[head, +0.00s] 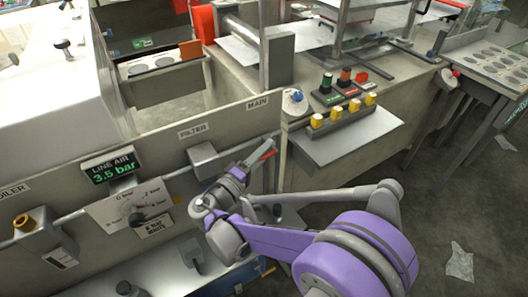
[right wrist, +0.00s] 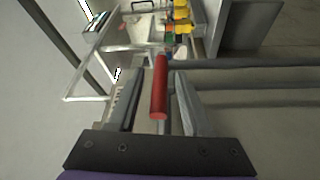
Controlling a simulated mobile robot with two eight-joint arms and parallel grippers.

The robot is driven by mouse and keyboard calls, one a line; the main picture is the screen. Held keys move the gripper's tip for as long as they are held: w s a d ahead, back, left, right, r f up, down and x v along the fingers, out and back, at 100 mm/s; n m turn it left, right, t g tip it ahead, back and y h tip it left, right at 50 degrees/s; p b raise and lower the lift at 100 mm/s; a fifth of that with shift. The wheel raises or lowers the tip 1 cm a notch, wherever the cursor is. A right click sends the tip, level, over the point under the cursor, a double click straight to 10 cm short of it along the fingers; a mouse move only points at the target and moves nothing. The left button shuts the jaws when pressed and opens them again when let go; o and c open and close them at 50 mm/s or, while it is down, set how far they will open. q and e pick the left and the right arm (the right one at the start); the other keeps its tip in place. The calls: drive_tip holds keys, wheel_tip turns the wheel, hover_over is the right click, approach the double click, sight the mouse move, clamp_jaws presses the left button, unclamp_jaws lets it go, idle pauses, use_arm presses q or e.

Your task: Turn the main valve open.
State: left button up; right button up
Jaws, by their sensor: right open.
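The main valve's red lever (head: 267,152) stands out from the panel below the MAIN label (head: 257,103). In the right wrist view the red lever (right wrist: 159,88) lies between my right gripper's two fingers, with gaps seen at its sides. My right gripper (head: 254,158) is open around or just short of the lever; the fingers partly hide the valve body, and exact depth is hard to tell. It also shows in the right wrist view (right wrist: 160,100). My left gripper is out of view.
The panel carries a FILTER box (head: 204,161), a LINE AIR display (head: 112,166) reading 3.5 bar, a dial plate (head: 132,211) and a pipe. A button console (head: 341,110) stands to the right of the valve. Open floor (head: 440,215) lies at right, with a paper scrap (head: 460,262).

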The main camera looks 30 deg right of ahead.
drive_tip(key=v, duration=1.1)
drive_tip(key=s+d+f+g+y, duration=0.4)
drive_tip(key=s+d+f+y, duration=0.35)
drive_tip(key=d, duration=0.25)
drive_tip(key=s+a+f+m+y, duration=0.2)
drive_tip(key=s+a+f+y, duration=0.15)
drive_tip(key=s+y, duration=0.2)
drive_tip(key=s+a+f+m+y, duration=0.1)
drive_tip(key=s+a+f+y, duration=0.1)
drive_tip(key=s+a+y, duration=0.3)
wheel_tip(320, 180, up, 14)
drive_tip(key=w+d+h+p, duration=0.1)
drive_tip(key=p, duration=1.1)
drive_tip(key=shift+d+f+t, duration=0.2)
drive_tip(key=shift+t, duration=0.2)
